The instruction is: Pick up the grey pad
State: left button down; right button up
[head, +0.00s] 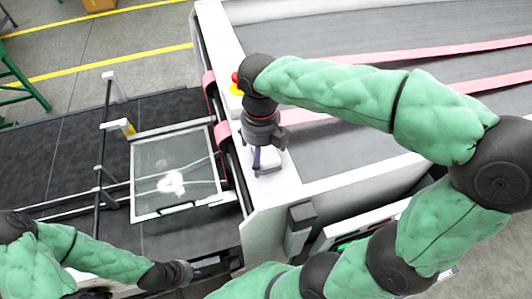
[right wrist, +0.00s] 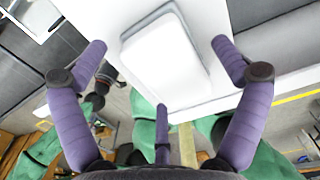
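The pad (right wrist: 165,60), pale grey to white with rounded corners, lies on the white machine ledge (right wrist: 215,100) in the right wrist view. My right gripper (head: 266,165) hangs over the ledge in the head view, fingers downward. In the right wrist view its purple fingers are spread wide, one on each side of the pad, with a third finger at the bottom. They appear apart from the pad. In the head view the gripper mostly hides the pad (head: 268,157). My left gripper (head: 190,272) is low at the left, small and dark; its fingers are unclear.
The folder gluer's grey bed with pink belts (head: 440,52) stretches to the right. A red and yellow button (head: 237,83) sits on the ledge behind my right gripper. A framed clear panel (head: 175,172) and metal rails (head: 101,150) stand to the left. Dark mats cover the floor there.

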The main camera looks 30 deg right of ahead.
jog(key=c, duration=1)
jog(key=shift+o, duration=0.2)
jog(key=shift+r, duration=0.65)
jog(key=shift+s+a+r+b, duration=0.25)
jog(key=shift+s+a+r, duration=0.5)
jog(key=shift+s+r, duration=1.35)
jog(key=shift+s+a+r+b, duration=0.25)
jog(key=shift+s+a+r, duration=0.45)
jog(key=shift+s+r, duration=1.4)
jog(key=shift+s+a+r+b, duration=0.25)
jog(key=shift+s+a+r, duration=0.5)
jog(key=shift+s+r, duration=1.3)
jog(key=shift+s+f, duration=0.4)
